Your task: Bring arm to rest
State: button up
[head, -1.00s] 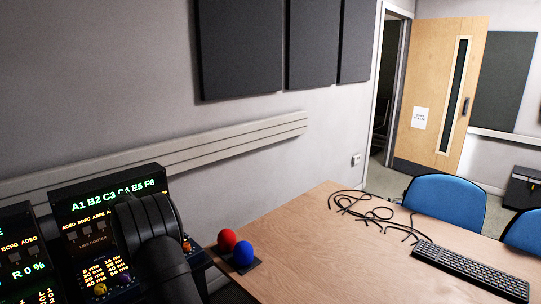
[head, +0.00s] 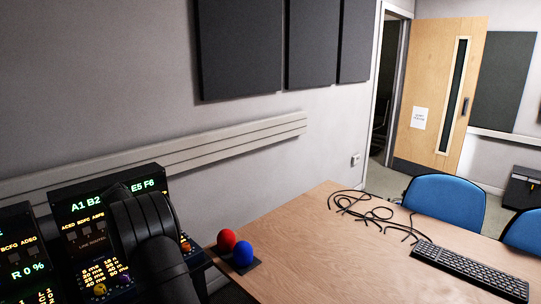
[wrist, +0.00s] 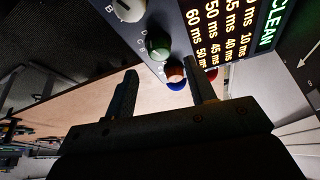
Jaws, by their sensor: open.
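My gripper (wrist: 160,90) shows in the wrist view with its two dark fingers apart and nothing between them. It is close to a black control panel (wrist: 200,30) with knobs and lit text. My dark arm stands in front of the same panel (head: 75,205) at the lower left of the head view and hides part of its display. The gripper's fingers cannot be made out in the head view.
The wooden table (head: 320,250) holds black cables (head: 372,212), a keyboard (head: 470,270), and a red ball (head: 226,239) and blue ball (head: 243,254) at its left end. Blue chairs (head: 445,203) stand behind it. The table's middle is clear.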

jog(key=v, duration=1.2)
jog(key=x, duration=1.7)
jog(key=shift+f, duration=0.1)
jog(key=n+t+y, duration=0.1)
jog(key=n, duration=0.3)
jog(key=shift+s+d, duration=0.1)
jog(key=n+y, duration=0.1)
jog(key=n, duration=0.3)
jog(key=shift+d+n+t+y, duration=0.15)
jog(key=shift+n+t+y, duration=0.15)
jog(key=shift+t+y, duration=0.1)
jog(key=n+y, duration=0.1)
jog(key=n, duration=0.3)
jog(key=shift+d+y, duration=0.1)
jog(key=shift+y, duration=0.3)
jog(key=shift+n+y, duration=0.7)
jog(key=shift+n, duration=1.5)
jog(key=shift+o, duration=0.2)
jog(key=shift+g, duration=0.3)
